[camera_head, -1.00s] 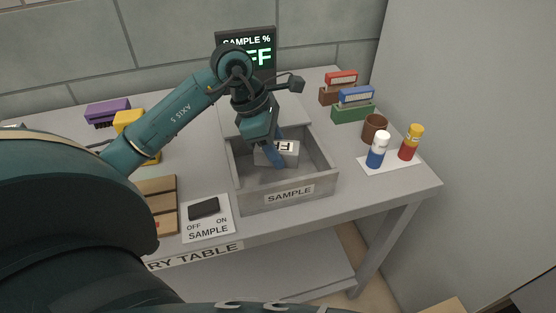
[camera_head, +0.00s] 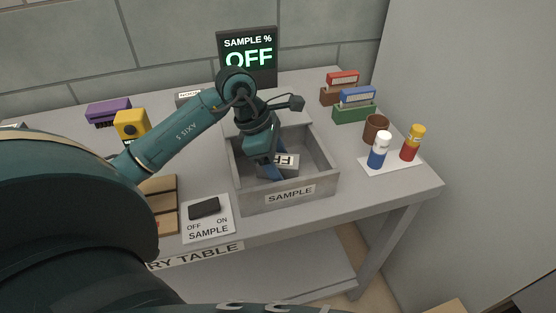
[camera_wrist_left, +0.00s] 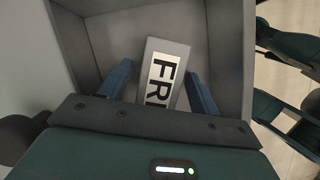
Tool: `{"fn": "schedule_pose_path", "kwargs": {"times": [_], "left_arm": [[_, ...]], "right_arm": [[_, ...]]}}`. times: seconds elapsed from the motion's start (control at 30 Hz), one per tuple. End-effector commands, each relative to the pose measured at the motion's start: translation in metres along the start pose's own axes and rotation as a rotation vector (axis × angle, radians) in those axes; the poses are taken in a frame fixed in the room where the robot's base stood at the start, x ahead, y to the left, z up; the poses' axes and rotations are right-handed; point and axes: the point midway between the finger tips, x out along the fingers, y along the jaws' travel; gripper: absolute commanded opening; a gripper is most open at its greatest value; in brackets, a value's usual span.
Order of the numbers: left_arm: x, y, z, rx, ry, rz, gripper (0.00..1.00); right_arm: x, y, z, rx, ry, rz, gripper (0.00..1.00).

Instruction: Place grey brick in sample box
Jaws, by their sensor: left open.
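The grey brick (camera_head: 290,172) with a white label lies inside the grey sample box (camera_head: 289,196). In the left wrist view the brick (camera_wrist_left: 176,48) shows its label with the letters FRI, slightly tilted. My left gripper (camera_head: 272,170) reaches down into the box from above. In the left wrist view its blue fingers (camera_wrist_left: 159,72) are open, one on each side of the brick, with a gap on both sides. In the head view the gripper hides part of the brick. My right gripper is not in view.
A screen (camera_head: 247,58) reading SAMPLE % OFF stands behind the box. A switch plate (camera_head: 208,228) lies left of it. Blue and red bottles (camera_head: 379,152), a brown cup (camera_head: 376,129) and coloured bricks (camera_head: 352,113) stand right. A yellow block (camera_head: 131,124) stands left.

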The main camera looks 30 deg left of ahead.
Motion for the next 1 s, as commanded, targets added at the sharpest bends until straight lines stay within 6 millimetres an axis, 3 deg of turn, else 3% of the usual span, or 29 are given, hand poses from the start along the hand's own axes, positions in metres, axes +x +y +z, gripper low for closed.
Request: {"fn": "schedule_pose_path", "kwargs": {"times": [0.33,0.7,1.0], "left_arm": [[-0.012,0.001,0.001,0.000,0.000,0.004,0.62],[-0.089,0.001,0.001,0.001,0.000,0.007,0.62],[-0.121,0.000,0.001,0.000,0.000,0.002,0.62]], "right_arm": [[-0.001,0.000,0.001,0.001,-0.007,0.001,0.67],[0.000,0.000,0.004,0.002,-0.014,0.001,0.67],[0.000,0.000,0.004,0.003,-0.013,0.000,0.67]]}}
